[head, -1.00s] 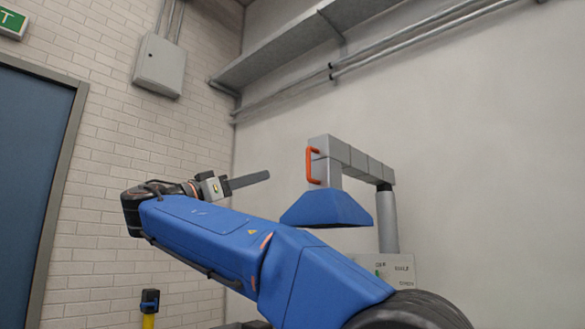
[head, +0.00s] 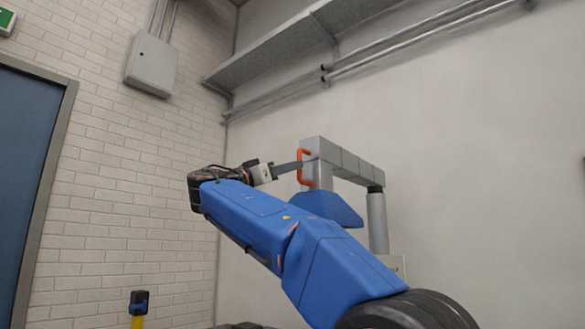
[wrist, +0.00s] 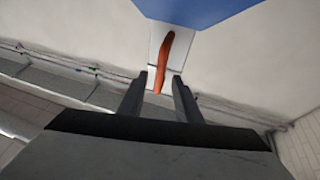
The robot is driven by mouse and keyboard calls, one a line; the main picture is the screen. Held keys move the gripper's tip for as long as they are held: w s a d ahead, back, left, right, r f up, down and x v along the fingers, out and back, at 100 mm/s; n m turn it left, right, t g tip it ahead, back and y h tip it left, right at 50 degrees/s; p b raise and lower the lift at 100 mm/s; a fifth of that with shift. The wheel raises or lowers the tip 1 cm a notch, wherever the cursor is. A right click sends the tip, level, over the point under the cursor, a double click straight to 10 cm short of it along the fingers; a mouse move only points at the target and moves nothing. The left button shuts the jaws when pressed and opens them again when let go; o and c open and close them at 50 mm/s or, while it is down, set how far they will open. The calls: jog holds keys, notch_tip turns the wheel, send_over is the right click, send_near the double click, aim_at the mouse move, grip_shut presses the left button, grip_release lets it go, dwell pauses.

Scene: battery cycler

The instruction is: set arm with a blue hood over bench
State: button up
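The jointed grey arm (head: 345,162) reaches left from an upright post (head: 377,222). A blue hood (head: 338,209) hangs under its free end, partly hidden by my own arm. An orange handle (head: 302,178) stands on the left face of that end. My gripper (head: 300,164) is at the handle's left side. In the wrist view, my gripper (wrist: 160,80) is open, its two fingers apart. The lower end of the handle (wrist: 165,55) lies between or just beyond the fingertips; contact cannot be told. The hood (wrist: 195,10) fills the top edge there. The bench cannot be made out.
A pale labelled panel (head: 397,265) by the post is mostly hidden by my arm. A shelf (head: 290,50) and pipes (head: 430,45) run high along the wall. A grey box (head: 150,65) hangs on the brick wall. A yellow post with a dark top (head: 139,302) stands low left.

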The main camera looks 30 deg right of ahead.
jog(key=shift+x, duration=0.95)
grip_shut()
